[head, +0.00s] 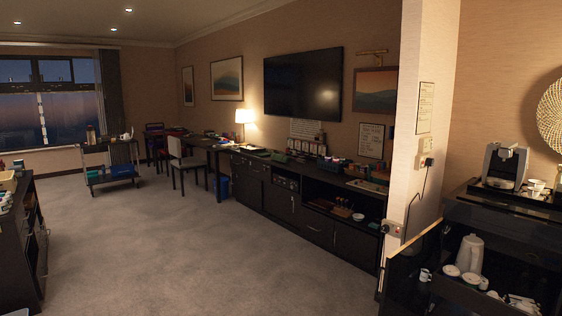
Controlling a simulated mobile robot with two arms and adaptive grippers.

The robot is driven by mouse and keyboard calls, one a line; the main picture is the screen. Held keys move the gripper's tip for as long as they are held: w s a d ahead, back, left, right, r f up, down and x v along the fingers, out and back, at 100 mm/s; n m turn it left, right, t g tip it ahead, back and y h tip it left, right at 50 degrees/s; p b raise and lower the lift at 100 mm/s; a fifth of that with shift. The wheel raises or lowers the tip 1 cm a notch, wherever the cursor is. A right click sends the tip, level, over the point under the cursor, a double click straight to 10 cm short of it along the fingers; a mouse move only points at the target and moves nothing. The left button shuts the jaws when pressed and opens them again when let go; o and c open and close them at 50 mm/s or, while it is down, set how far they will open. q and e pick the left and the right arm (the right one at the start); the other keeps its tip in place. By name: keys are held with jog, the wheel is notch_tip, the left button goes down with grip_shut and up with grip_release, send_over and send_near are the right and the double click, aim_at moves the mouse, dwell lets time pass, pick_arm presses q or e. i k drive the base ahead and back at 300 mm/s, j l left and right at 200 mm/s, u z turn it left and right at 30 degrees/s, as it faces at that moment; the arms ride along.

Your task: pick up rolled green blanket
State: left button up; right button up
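I cannot make out a rolled green blanket for certain. A small dark green thing (279,157) lies on top of the long dark sideboard (300,207), below the television. A teal-green thing (120,170) is on the lower shelf of the trolley (112,181) at the far left. Both are too small to tell what they are. Neither of my grippers is in view.
Grey carpet (150,240) lies open through the middle. A dark cabinet (30,240) stands at the left edge. A wall end (410,130) and the minibar (510,235) with a coffee machine (503,166) are at right. A chair (187,163) stands by the desk.

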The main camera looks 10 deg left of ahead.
aim_at(279, 157)
jog(key=i+u, duration=0.35)
jog(key=i, duration=0.25)
jog(key=i+u, duration=0.35)
jog(key=i, duration=0.3)
jog(key=i+j+u, duration=0.15)
jog(key=i+u, duration=0.25)
jog(key=i, duration=0.55)
jog(key=i+l+u, duration=0.15)
jog(key=i+u, duration=0.3)
jog(key=i, duration=0.5)
jog(key=i+z, duration=0.2)
jog(key=i, duration=0.3)
jog(key=i+z, duration=0.2)
jog(key=i, duration=0.25)
jog(key=i+j+z, duration=0.2)
jog(key=i, duration=0.3)
jog(key=i+j+z, duration=0.2)
jog(key=i, duration=0.3)
jog(key=i+l+z, duration=0.3)
jog(key=i, duration=0.45)
jog(key=i+j+z, duration=0.1)
jog(key=i+z, duration=0.2)
jog(key=i, duration=0.5)
jog(key=i+j+z, duration=0.15)
jog(key=i+z, duration=0.15)
jog(key=i, duration=0.45)
